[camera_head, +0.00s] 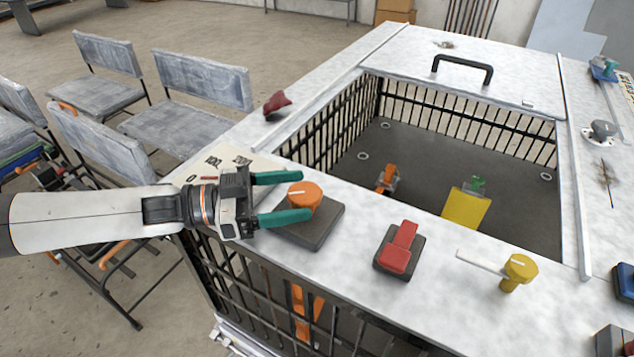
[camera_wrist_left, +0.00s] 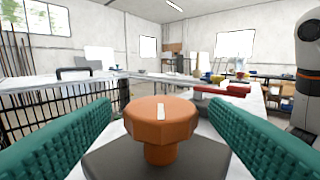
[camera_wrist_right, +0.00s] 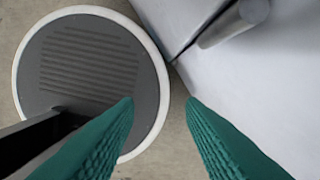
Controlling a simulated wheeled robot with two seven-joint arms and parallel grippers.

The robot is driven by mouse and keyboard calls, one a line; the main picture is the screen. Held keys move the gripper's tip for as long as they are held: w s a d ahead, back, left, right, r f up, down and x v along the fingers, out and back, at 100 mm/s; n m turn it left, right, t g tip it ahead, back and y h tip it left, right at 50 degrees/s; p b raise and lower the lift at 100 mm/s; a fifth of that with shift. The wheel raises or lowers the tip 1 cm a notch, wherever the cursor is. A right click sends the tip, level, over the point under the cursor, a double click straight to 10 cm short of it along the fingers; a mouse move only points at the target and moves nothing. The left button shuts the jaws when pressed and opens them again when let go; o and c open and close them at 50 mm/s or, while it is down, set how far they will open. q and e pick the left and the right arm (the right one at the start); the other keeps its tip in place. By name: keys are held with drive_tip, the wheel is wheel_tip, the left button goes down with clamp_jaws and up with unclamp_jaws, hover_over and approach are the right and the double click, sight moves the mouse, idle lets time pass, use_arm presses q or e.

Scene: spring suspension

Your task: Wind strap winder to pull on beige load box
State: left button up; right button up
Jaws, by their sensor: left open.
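An orange faceted knob (camera_head: 304,193) with a white mark on top stands on a dark square base (camera_head: 318,232) on the white bench top; it looks like the winder. It also shows in the left wrist view (camera_wrist_left: 163,122). My left gripper (camera_head: 306,196) is open, its teal fingers on either side of the knob; I cannot tell whether they touch it. A printed scale (camera_head: 235,163) lies beside it, partly hidden by the gripper. My right gripper (camera_wrist_right: 160,101) is open and empty, above the floor. I cannot make out a beige load box or a strap.
A red switch (camera_head: 399,248) and a yellow knob (camera_head: 519,268) with a pale lever stand right of the orange knob. Behind them is a barred pit holding an orange fixture (camera_head: 387,178) and a yellow plate (camera_head: 465,208). Grey chairs (camera_head: 203,100) stand at the left.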

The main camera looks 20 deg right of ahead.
sight(316, 190)
use_arm(q)
drive_tip(key=d, duration=0.3)
drive_tip(key=d+p, duration=0.1)
drive_tip(key=shift+s+d, duration=0.15)
drive_tip(key=shift+s, duration=0.1)
use_arm(e)
drive_tip(key=shift+d+r, duration=0.35)
drive_tip(key=shift+d, duration=0.3)
drive_tip(key=shift+d+r, duration=0.35)
drive_tip(key=shift+d, duration=0.25)
drive_tip(key=shift+a, duration=0.1)
use_arm(q)
drive_tip(key=shift+d, duration=0.1)
drive_tip(key=shift+c, duration=0.4)
drive_tip(key=c, duration=0.9)
use_arm(e)
drive_tip(key=shift+a, duration=0.6)
